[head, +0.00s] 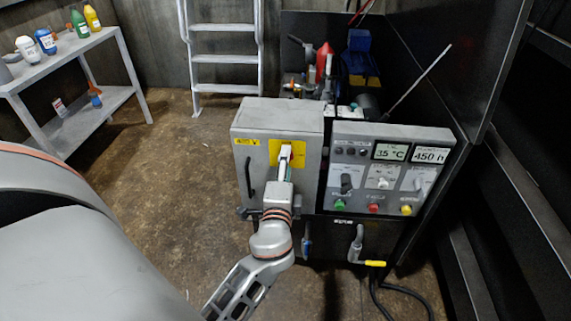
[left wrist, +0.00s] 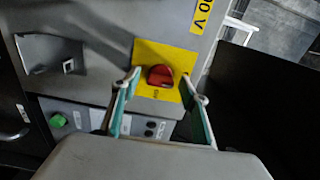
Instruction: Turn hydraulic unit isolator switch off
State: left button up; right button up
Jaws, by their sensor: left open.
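The isolator switch is a red knob (left wrist: 160,76) on a yellow plate (left wrist: 150,54), seen in the left wrist view. The plate (head: 273,153) is on the front of a grey cabinet (head: 262,118) in the head view, where my gripper hides the knob. My left gripper (head: 286,154) is in front of the plate. In the left wrist view my left gripper (left wrist: 161,79) is open, one finger on each side of the knob. Gaps show between fingers and knob; I cannot tell the exact depth. My right gripper is not in view.
Right of the cabinet is a control panel (head: 361,160) with displays, switches and coloured buttons. A yellow-ended lever (head: 357,246) is below it. A black handle (head: 250,178) is on the cabinet. A shelf (head: 84,43) with bottles and a ladder (head: 222,58) stand behind, left.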

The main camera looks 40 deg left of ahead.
pick_arm(q)
jog(key=v, duration=0.7)
jog(key=shift+s, duration=0.25)
jog(key=shift+d, duration=0.15)
